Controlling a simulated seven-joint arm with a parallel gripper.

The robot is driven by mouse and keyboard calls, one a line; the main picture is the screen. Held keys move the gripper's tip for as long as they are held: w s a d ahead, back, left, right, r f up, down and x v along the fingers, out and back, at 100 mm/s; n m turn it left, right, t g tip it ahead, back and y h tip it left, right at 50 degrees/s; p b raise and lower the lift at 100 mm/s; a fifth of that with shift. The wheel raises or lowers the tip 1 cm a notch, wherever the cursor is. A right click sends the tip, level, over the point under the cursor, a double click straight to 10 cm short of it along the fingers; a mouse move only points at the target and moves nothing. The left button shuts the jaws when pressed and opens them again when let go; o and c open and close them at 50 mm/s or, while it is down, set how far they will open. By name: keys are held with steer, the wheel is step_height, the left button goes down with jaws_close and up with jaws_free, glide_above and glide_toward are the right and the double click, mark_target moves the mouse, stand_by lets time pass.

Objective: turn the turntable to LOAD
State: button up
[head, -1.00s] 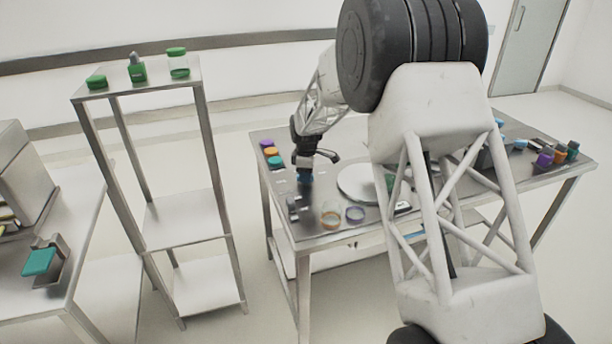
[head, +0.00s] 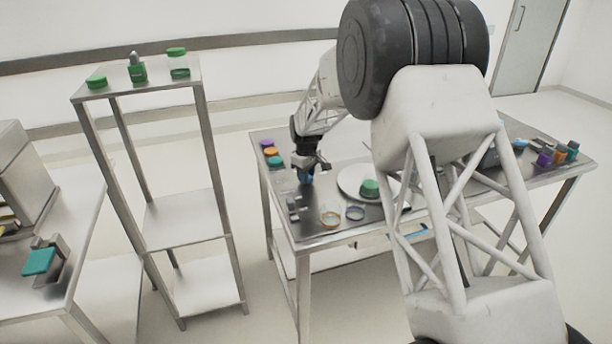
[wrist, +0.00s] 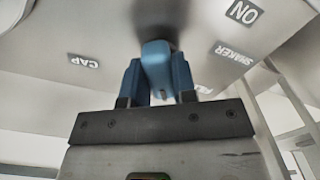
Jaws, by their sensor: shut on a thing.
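The turntable (head: 349,179) is a pale disc on the steel table, right of my gripper, with a green item (head: 369,188) on its near side. My arm partly covers its right edge. My gripper (head: 306,174) points down at the table left of the disc. In the wrist view, my gripper (wrist: 157,84) is shut on a blue knob-like piece (wrist: 157,62), with a blue finger on each side. The knob's lower part also shows in the head view (head: 306,181). Labels around it read CAP, SHAKER and ON; another is partly hidden. I cannot read LOAD anywhere.
Purple, orange and green lids (head: 272,151) lie at the table's back left. A dark bracket (head: 294,208) and two rings (head: 330,218) sit near the front edge. Small bottles (head: 558,156) stand at the right. A shelf rack (head: 185,219) stands left of the table.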

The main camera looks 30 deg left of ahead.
steer(key=m, duration=0.6)
stand_by(0.4)
steer(key=o, duration=0.9)
steer(key=shift+r, duration=0.1)
steer(key=shift+r, duration=3.8)
